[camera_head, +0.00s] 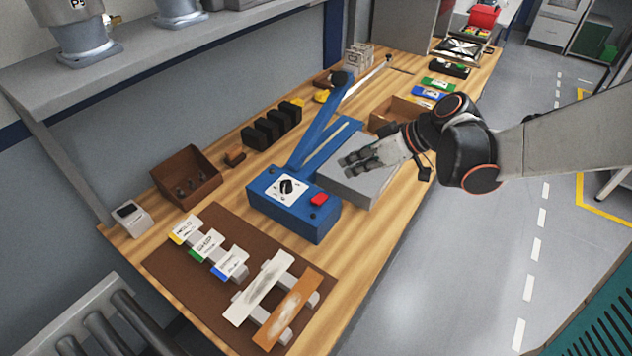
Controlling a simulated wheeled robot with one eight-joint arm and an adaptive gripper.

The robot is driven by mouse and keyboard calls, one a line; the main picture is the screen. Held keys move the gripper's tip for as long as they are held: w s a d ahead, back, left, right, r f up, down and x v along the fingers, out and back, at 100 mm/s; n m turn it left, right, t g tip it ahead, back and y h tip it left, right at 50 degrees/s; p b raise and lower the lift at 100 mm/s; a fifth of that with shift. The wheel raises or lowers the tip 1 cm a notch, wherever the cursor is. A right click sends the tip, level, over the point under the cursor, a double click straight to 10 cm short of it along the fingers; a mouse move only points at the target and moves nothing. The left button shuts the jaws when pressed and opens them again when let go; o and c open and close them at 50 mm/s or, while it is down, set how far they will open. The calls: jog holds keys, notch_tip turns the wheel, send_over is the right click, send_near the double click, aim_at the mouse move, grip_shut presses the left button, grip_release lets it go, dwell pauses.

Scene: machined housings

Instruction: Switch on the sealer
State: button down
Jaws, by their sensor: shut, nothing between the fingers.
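The sealer (294,209) is a blue box on the wooden bench with a long blue arm (322,115) raised behind it. Its top has a white dial plate with a black knob (287,187) and a red rocker switch (318,199) to the right of it. Whether the switch is on or off is too small to tell. My gripper (347,164) is shut and empty, reaching in from the right above the grey block (358,186) beside the sealer. Its fingertips are apart from the red switch, behind and to the right of it.
A brown mat (190,292) with tagged pieces lies in front. A brown bin (187,178), a small grey device (131,217) and black blocks (272,127) stand to the left and behind. A wooden box (398,113) stands behind my gripper. A shelf (150,50) overhangs the left.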

jog(key=b, duration=0.3)
send_over(320, 200)
jog(key=f, duration=0.7)
jog(key=shift+w+d+f, duration=0.1)
jog(key=shift+w+f, duration=0.15)
jog(key=shift+w, duration=0.05)
jog(key=shift+s+f+b, duration=0.25)
jog(key=shift+f+b, duration=0.45)
jog(key=shift+f, duration=0.45)
jog(key=shift+s+f, duration=0.1)
jog(key=shift+f, duration=0.45)
